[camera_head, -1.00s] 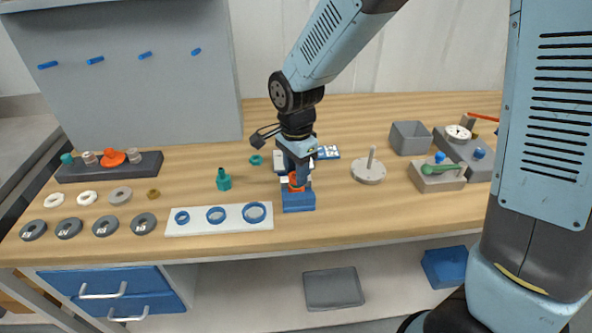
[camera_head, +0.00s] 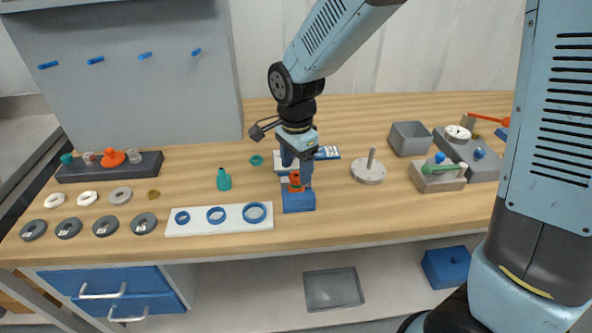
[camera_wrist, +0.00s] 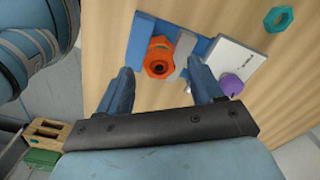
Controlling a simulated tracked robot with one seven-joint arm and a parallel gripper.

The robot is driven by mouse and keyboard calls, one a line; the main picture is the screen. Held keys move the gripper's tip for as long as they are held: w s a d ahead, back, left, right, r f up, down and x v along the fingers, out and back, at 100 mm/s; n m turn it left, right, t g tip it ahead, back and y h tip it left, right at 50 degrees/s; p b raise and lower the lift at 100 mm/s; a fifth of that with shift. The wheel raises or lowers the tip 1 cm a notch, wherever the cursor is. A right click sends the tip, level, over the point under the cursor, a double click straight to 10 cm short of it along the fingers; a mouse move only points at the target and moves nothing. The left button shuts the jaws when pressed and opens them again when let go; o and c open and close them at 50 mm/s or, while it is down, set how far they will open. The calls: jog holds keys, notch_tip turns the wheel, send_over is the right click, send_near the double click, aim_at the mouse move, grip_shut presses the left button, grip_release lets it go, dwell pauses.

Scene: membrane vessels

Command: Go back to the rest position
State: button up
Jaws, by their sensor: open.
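My gripper (camera_head: 296,174) is open, fingers pointing down, just above the blue block (camera_head: 299,203) near the front of the bench. An orange fitting (camera_head: 294,182) with a green band sits upright in that block, partly hidden by a finger. In the wrist view my gripper (camera_wrist: 161,84) has its two fingers apart with nothing between them. The orange fitting (camera_wrist: 158,57) shows from above, beyond the fingertips, beside the blue block's edge (camera_wrist: 134,45).
A white plate with blue rings (camera_head: 243,222) lies left of the block. A green bottle-shaped part (camera_head: 224,180) stands behind the plate. A round base with a post (camera_head: 369,172), a grey bin (camera_head: 409,138) and a tray with a green tool (camera_head: 437,182) stand to the right.

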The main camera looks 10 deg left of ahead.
jog(key=shift+r, duration=1.4)
jog(key=shift+d, duration=0.1)
jog(key=d+r+n+t, duration=0.1)
jog(key=d+r+n, duration=0.1)
jog(key=d+r, duration=0.5)
jog(key=d+r+n+t, duration=0.1)
jog(key=d+r+n, duration=0.1)
jog(key=d+r, duration=0.5)
jog(key=s+d+r+n+t, duration=0.1)
jog(key=s+d+n, duration=0.1)
jog(key=s+d, duration=0.3)
jog(key=s+d+r+n+t, duration=0.2)
jog(key=s+d, duration=0.3)
jog(key=d, duration=0.6)
jog(key=shift+s+d+r+n+t, duration=0.2)
jog(key=shift+s+r+n+t, duration=0.15)
jog(key=shift+n, duration=0.25)
